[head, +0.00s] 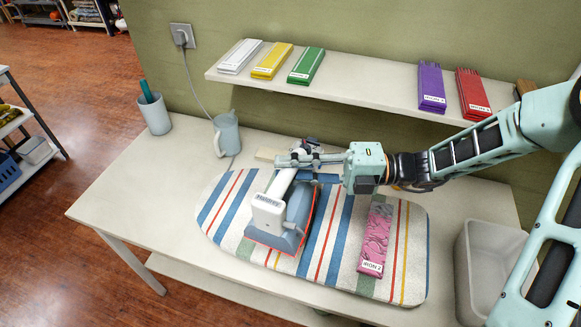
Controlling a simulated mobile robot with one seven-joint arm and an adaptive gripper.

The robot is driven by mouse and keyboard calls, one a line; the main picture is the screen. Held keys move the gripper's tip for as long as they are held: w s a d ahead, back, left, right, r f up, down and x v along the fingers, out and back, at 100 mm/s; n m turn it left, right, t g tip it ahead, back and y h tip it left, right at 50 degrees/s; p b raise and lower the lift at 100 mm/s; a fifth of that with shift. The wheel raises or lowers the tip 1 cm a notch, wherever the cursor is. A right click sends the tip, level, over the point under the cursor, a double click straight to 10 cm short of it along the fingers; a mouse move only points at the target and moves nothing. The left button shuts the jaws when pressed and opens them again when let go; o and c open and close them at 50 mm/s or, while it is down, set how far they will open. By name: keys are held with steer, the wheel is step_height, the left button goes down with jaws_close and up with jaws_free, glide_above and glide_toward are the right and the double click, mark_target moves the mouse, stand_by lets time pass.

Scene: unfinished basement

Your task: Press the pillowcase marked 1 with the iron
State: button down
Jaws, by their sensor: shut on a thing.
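The iron (291,222), blue-grey with a white handle and an orange-red lower edge, is at the left-centre of the striped ironing board (335,262). It looks low over or on the board; I cannot tell if its sole touches. My gripper (297,160) is shut on the far end of the iron's handle. A wrinkled pink folded pillowcase (378,232) labelled IRON 2 lies on the board, right of the iron and apart from it. No pillowcase clearly marked 1 can be read; whatever is under the iron is hidden.
The wall shelf (350,78) holds folded white, yellow, green, purple and red cloths with small labels. A jug (226,134) and a cup (154,113) stand at the table's left. A grey bin (486,262) is at the right. The table's front left is clear.

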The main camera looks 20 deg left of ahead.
mark_target(286, 197)
steer(key=shift+f+b, duration=3.05)
steer(key=shift+b, duration=0.35)
steer(key=shift+f, duration=0.5)
steer(key=shift+s+p, duration=0.75)
steer(key=shift+s, duration=0.35)
steer(key=shift+w+p, duration=1)
steer(key=shift+w, duration=0.85)
